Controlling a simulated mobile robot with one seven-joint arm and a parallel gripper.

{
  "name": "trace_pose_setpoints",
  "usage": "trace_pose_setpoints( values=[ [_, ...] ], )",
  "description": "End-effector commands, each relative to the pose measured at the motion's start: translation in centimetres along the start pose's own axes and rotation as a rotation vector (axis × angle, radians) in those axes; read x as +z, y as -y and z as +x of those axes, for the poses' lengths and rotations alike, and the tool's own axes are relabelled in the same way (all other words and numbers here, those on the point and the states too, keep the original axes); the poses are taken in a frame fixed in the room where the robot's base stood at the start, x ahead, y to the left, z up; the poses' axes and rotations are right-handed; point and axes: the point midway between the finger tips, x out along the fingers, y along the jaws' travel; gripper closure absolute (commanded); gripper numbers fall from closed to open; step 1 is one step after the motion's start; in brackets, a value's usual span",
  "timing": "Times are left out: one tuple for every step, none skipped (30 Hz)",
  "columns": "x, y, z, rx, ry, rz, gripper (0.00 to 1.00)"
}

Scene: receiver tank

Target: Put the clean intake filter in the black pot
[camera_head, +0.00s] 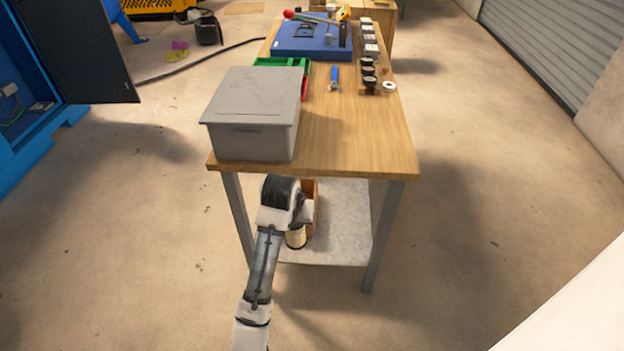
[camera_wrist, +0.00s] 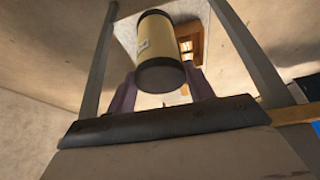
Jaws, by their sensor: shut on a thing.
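My gripper (camera_wrist: 163,88) is shut on a cream cylindrical filter (camera_wrist: 155,40) with dark end caps and a small label. The filter (camera_head: 296,238) also shows in the head view, below my wrist at the front of the bench's lower shelf. My fingers are mostly hidden there by the wrist. In the wrist view the fingers lie on either side of the filter. A black pot-like container (camera_head: 208,31) stands on the floor at the far back left, well away from my gripper.
A workbench (camera_head: 345,140) stands over my gripper, with legs either side of the lower shelf (camera_head: 342,225). A wooden box (camera_head: 312,188) sits on that shelf. A grey lidded bin (camera_head: 252,112) stands on top. An open blue cabinet (camera_head: 22,60) is left. Floor right is clear.

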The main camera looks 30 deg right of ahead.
Motion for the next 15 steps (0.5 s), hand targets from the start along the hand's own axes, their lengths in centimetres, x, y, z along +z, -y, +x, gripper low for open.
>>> trace_pose_setpoints(
  values=[
    [1.6,0.6,1.4,-0.001,0.002,-0.039,0.9],
    [2.3,1.1,2.1,-0.007,-0.001,-0.057,0.9],
    [3.3,1.6,3.1,-0.014,-0.004,-0.081,0.9],
    [4.1,2.1,3.8,-0.021,-0.005,-0.1,0.9],
    [4.9,2.6,4.6,-0.028,-0.006,-0.119,0.9],
    [6.0,3.2,5.7,-0.039,-0.007,-0.145,0.9],
    [6.9,3.7,6.5,-0.047,-0.007,-0.164,0.9],
    [7.9,4.3,7.5,-0.056,-0.007,-0.184,0.9],
    [9.3,5.0,8.8,-0.071,-0.005,-0.212,0.9],
    [10.5,5.7,10.0,-0.081,-0.002,-0.236,0.9],
    [11.8,6.3,11.1,-0.095,0.0,-0.258,0.9],
    [13.8,7.2,12.9,-0.113,0.007,-0.289,0.9],
    [15.0,7.9,14.1,-0.125,0.009,-0.309,0.9],
    [16.3,8.6,15.2,-0.138,0.012,-0.329,0.9],
    [18.0,9.4,16.6,-0.154,0.015,-0.356,0.9]
  ],
)
